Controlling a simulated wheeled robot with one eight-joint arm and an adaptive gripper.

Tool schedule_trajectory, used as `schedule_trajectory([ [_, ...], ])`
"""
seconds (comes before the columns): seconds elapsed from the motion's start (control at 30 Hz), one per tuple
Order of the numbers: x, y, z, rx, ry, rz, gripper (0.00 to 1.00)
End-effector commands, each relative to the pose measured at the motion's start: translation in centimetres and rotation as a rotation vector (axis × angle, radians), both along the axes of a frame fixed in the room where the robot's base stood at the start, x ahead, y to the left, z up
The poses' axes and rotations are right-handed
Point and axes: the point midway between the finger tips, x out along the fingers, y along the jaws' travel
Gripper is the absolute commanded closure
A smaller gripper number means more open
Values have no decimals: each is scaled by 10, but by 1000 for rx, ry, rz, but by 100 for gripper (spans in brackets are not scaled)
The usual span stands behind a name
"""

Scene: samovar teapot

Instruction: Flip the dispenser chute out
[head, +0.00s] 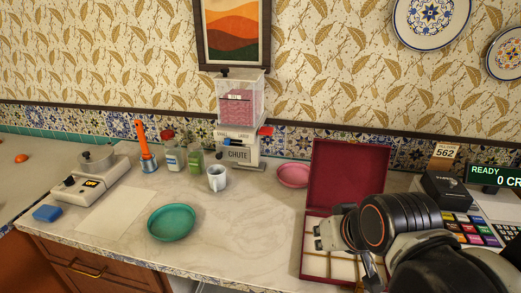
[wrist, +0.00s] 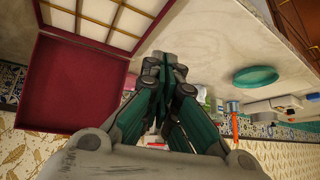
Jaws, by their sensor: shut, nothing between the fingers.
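The dispenser (head: 240,112) stands against the back wall in the head view, with a clear hopper of pink contents on a white base. The base carries a "CHUTE" label (head: 238,154). A blue and black piece (head: 232,142) shows on its front and a red tab (head: 266,131) at its right side. Which part is the chute, and how it sits, is too small to tell. My gripper (head: 320,234) is shut and empty over the open red box, to the right of and nearer than the dispenser, not touching it. In the wrist view, my gripper's fingertips (wrist: 165,62) are together.
The open red box (head: 345,178) has its lid raised, right of a pink dish (head: 293,175). A white mug (head: 217,178) stands before the dispenser, with bottles (head: 170,155) to its left. A teal dish (head: 171,222) sits nearer. The counter between dish and box is clear.

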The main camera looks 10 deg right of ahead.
Motion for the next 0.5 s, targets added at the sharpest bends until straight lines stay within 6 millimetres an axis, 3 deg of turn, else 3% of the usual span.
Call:
schedule_trajectory([
  [0.3,90,40,24,339,-51,-58,100],
  [0.5,148,55,32,564,-92,-102,100],
])
